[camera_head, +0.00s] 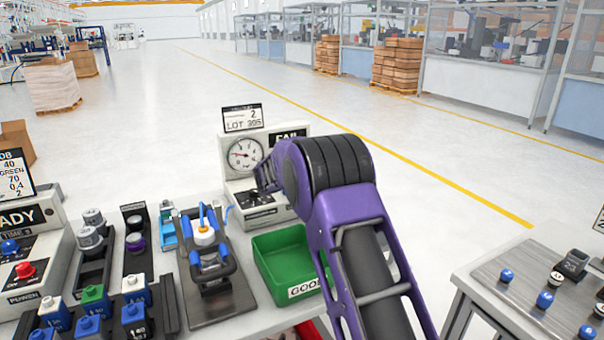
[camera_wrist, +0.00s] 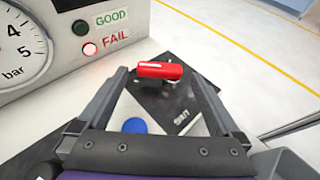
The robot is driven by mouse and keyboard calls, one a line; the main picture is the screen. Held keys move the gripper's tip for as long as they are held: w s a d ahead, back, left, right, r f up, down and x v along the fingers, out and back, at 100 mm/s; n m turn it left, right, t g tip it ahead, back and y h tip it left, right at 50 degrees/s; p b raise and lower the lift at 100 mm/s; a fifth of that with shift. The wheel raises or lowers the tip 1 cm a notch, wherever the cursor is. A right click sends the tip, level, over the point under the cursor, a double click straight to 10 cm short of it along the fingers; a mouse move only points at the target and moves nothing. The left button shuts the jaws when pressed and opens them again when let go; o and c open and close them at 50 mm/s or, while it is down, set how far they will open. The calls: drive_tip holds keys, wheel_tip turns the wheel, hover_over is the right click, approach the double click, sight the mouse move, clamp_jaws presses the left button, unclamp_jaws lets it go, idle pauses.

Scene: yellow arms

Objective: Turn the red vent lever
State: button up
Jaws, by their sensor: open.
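The red vent lever (camera_wrist: 160,70) lies crosswise on a black plate (camera_wrist: 168,95) in the wrist view. My gripper (camera_wrist: 161,80) is open, with one finger on each side of the lever. The lever shows between the fingertips; I cannot tell whether either finger touches it. A label that seems to read SHUT (camera_wrist: 182,118) is on the plate, nearer to me. In the head view my gripper (camera_head: 264,178) is at the front of the gauge tester (camera_head: 292,131), and the lever cannot be made out there.
The tester's round gauge (camera_head: 245,155) stands behind the lever. Its FAIL lamp (camera_wrist: 90,49) glows red; the GOOD lamp (camera_wrist: 81,27) is dark. A blue button (camera_wrist: 134,126) is near the left finger. A green bin (camera_head: 283,243) and a fixture (camera_head: 208,262) stand in front of the tester.

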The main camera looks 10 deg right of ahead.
drive_tip(key=shift+x, duration=1.1)
drive_tip(key=c, duration=1.2)
drive_tip(key=shift+o, duration=0.2)
drive_tip(key=p, duration=0.2)
drive_tip(key=r+m+h+p, duration=0.1)
drive_tip(key=p, duration=0.1)
drive_tip(key=shift+w+a+g+h, duration=0.1)
drive_tip(key=shift+w+g+h, duration=0.2)
drive_tip(key=shift+g, duration=0.1)
drive_tip(key=shift+w+f+m+g+h+p, duration=0.1)
drive_tip(key=shift+m+g+h+p, duration=0.15)
drive_tip(key=shift+m+h+p, duration=0.25)
drive_tip(key=shift+w+f+m+g+h+p, duration=0.15)
drive_tip(key=shift+m+g+h+p, duration=0.15)
drive_tip(key=shift+m+p, duration=0.4)
drive_tip(key=shift+w+m+g+h+p, duration=0.15)
drive_tip(key=shift+m+g+h+p, duration=0.2)
drive_tip(key=shift+m+g+h, duration=0.2)
